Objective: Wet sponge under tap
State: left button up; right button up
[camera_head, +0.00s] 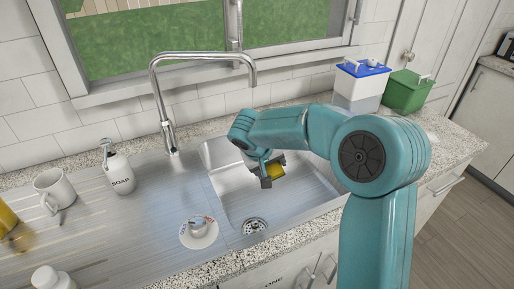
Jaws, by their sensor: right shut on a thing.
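The tap (166,110) is a tall chrome faucet behind the sink, its spout arching to the right and ending above the basin. My right gripper (270,177) is over the sink basin (292,203), shut on the yellow sponge (276,171). The sponge is partly hidden by the gripper. It is below the spout's end and a little to its right. No water stream is visible from the spout. My left gripper is not in view.
A soap bottle (119,172) and a white mug (52,189) stand on the left drainboard. A small item on a white disc (199,231) lies left of the drain (254,226). White-blue (360,85) and green (404,91) containers stand at the back right.

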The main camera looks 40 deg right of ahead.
jog(key=shift+s+a+r, duration=0.25)
jog(key=shift+s+r, duration=0.45)
jog(key=shift+s, duration=0.1)
jog(key=shift+s+a+r, duration=0.2)
jog(key=shift+s+r, duration=0.45)
jog(key=shift+s, duration=0.2)
jog(key=shift+s+a+r, duration=0.25)
jog(key=shift+s+r, duration=0.45)
jog(key=shift+s, duration=0.1)
